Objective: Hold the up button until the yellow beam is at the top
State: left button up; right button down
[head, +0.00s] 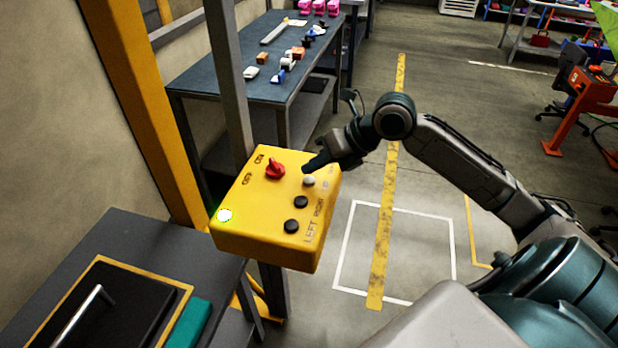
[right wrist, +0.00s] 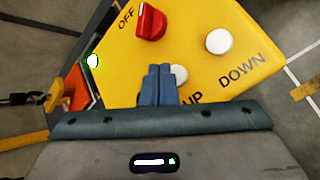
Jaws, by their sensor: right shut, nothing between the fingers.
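The yellow control box (head: 255,235) hangs in the middle of the head view, with a red switch (head: 275,168). The up button is white (right wrist: 181,74) and sits beside the word UP in the right wrist view, partly hidden by my fingers. A white button (head: 309,181) also shows in the head view. My right gripper (head: 307,167) is shut and empty, its fingertips over the box next to the up button. I cannot tell whether they touch it. No beam can be made out moving; only a yellow upright post (head: 140,100) shows. My left gripper is out of view.
The white down button (right wrist: 219,41) lies just beyond the up button. Black buttons (head: 291,227) sit nearer on the box, and a green lamp (head: 224,215) glows at its left. A workbench (head: 215,75) stands behind.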

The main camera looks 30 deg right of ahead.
dwell(0.7)
jog(key=shift+f+b, duration=0.45)
jog(key=shift+f+b, duration=0.4)
jog(key=shift+f, duration=0.05)
dwell(0.5)
jog(key=shift+r, duration=0.1)
dwell(5.4)
jog(key=shift+r+p, duration=0.55)
jog(key=shift+r, duration=0.25)
